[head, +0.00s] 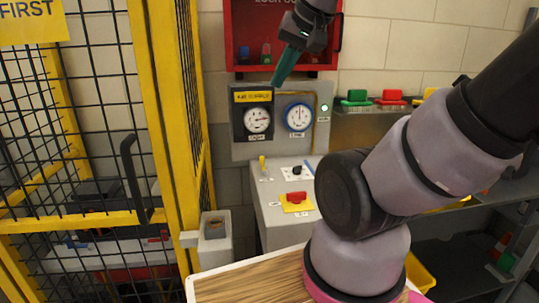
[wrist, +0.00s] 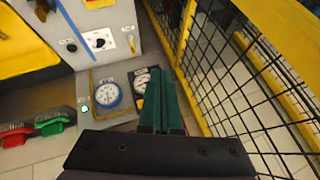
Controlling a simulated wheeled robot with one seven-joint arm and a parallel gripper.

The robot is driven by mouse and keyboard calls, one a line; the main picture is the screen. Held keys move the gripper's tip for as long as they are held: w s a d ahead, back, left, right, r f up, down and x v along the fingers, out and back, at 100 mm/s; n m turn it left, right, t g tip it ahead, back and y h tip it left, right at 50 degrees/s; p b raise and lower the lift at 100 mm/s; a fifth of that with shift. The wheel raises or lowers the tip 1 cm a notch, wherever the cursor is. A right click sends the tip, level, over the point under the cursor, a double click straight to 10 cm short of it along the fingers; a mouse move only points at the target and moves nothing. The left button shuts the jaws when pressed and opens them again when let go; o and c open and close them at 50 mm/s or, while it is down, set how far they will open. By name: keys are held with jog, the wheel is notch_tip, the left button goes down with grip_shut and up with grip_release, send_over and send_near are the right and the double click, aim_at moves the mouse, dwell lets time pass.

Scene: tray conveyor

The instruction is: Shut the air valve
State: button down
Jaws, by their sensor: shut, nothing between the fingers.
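A small yellow lever (head: 262,163) stands on the left of the grey console's sloping top in the head view. It looks upright, and I take it for the air valve's handle, though its label is too small to read. In the wrist view, my gripper (wrist: 172,74) overlaps the dark panel's gauge (wrist: 142,81).
A blue-rimmed gauge (head: 299,117) sits right of the dark one. The console (head: 273,224) carries a black knob (head: 297,170) and a red switch (head: 296,197) on yellow. A yellow-framed mesh fence (head: 165,130) stands close left. A red lockout cabinet (head: 245,50) hangs behind my gripper.

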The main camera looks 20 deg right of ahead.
jog(key=w+d+f+m+y, duration=0.2)
jog(key=w+d+f+m, duration=0.7)
jog(key=w+f+m, duration=0.1)
jog(key=w+d+f+m+g+y, duration=0.1)
jog(key=w+d+f+m+y, duration=0.1)
jog(key=w+d+f+m, duration=0.6)
notch_tip(320, 180, down, 6)
jog(key=w+m, duration=0.1)
jog(key=m, duration=0.2)
jog(key=shift+w+d+r+m+g+y, duration=0.2)
jog(key=shift+w+d+m+g+y, duration=0.1)
jog(key=shift+w+d+y, duration=0.1)
